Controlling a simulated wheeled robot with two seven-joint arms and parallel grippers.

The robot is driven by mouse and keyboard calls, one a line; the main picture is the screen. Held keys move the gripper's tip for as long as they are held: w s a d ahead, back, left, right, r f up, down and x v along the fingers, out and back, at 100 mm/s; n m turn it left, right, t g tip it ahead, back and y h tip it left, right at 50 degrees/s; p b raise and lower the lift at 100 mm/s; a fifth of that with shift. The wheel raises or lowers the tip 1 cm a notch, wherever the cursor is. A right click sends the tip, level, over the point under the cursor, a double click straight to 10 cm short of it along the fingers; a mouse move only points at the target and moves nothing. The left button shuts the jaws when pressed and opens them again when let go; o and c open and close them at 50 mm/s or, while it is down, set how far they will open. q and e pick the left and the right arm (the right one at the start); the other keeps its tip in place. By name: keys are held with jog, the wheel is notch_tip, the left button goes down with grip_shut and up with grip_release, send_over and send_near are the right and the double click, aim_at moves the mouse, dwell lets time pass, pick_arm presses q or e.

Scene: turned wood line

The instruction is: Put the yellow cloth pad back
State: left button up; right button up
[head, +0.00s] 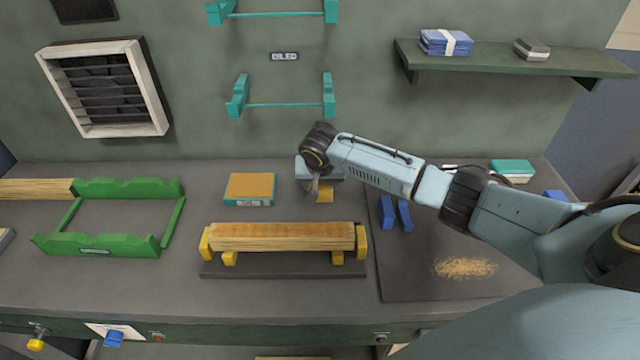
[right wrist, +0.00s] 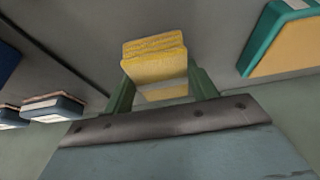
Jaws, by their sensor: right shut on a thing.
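The pad looks folded in layers. From the head view I cannot tell whether it touches the bench top. My left gripper is not in view.
A teal-edged tray with an orange-tan top (head: 250,186) lies just left of the pad. A long wooden piece (head: 282,237) rests on yellow supports in front. A green rack (head: 95,247) stands left. Blue blocks (head: 386,212) and shavings (head: 465,268) lie right.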

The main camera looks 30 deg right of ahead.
jog(key=shift+f, duration=0.2)
jog(key=o, duration=0.4)
jog(key=shift+f, duration=0.1)
jog(key=o, duration=0.5)
jog(key=shift+r, duration=0.2)
jog(key=p+v, duration=0.1)
jog(key=v, duration=1.1)
jog(key=shift+p, duration=0.4)
jog(key=shift+f, duration=0.1)
